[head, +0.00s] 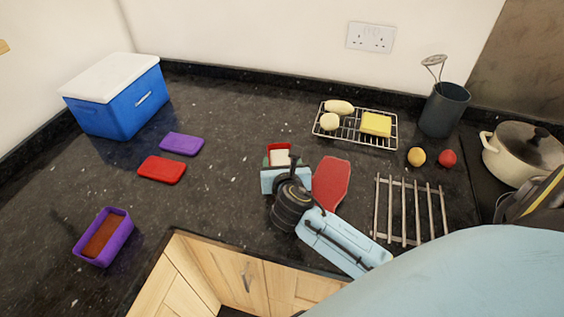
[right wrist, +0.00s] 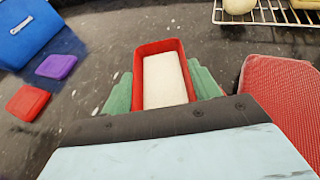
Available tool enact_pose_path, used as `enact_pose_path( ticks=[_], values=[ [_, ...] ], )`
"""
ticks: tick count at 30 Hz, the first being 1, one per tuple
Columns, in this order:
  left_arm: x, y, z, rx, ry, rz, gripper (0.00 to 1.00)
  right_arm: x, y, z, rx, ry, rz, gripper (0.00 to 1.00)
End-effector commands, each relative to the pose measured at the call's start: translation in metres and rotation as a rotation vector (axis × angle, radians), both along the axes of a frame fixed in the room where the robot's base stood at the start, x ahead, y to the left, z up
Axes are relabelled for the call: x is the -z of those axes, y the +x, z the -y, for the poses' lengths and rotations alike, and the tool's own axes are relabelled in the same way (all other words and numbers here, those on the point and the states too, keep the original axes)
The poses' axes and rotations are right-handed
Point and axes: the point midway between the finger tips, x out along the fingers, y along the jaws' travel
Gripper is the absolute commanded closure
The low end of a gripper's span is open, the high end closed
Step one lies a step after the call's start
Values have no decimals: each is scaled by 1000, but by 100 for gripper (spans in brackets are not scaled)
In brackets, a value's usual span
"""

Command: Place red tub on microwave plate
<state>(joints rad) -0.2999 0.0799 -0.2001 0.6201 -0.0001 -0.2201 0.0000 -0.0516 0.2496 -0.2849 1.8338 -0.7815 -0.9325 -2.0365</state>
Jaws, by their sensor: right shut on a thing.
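The red tub (head: 279,147) is a small rectangular tub with white contents, near the middle of the counter in the head view. It also shows in the right wrist view (right wrist: 138,75), upright and open at the top. My right gripper (head: 281,160) is shut on it, with a green finger pad against each long side in the right wrist view (right wrist: 162,88). I cannot tell whether the tub touches the counter. The microwave plate is not in view. My left gripper is not in view.
A red board (head: 331,182) lies close right of the gripper. A wire rack with food (head: 350,140), a metal trivet (head: 409,212), a utensil pot (head: 443,110) and a cooking pot (head: 519,153) are further right. A blue cooler (head: 118,103), two lids and a purple tub (head: 122,238) are left.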

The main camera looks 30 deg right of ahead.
Motion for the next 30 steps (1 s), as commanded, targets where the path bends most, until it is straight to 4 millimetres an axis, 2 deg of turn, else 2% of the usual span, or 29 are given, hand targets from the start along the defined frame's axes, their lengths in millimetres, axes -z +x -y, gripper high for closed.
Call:
enact_pose_path(
  ticks=[1, 2, 6, 17, 20, 30],
  values=[
    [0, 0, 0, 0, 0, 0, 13, 1, 0, 0, 0, -2, 1, 74],
    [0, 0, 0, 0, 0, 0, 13, 1, 0, 0, 0, -1, 0, 35],
    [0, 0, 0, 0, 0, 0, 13, 1, 0, 0, 0, -1, 0, 17],
    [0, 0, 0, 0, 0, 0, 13, -3, -2, -1, -1, 1, -1, 17],
    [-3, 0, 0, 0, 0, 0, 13, -7, -13, -7, -3, 0, -2, 17],
    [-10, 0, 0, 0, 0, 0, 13, -32, -73, -38, -2, 2, -1, 17]
  ],
)
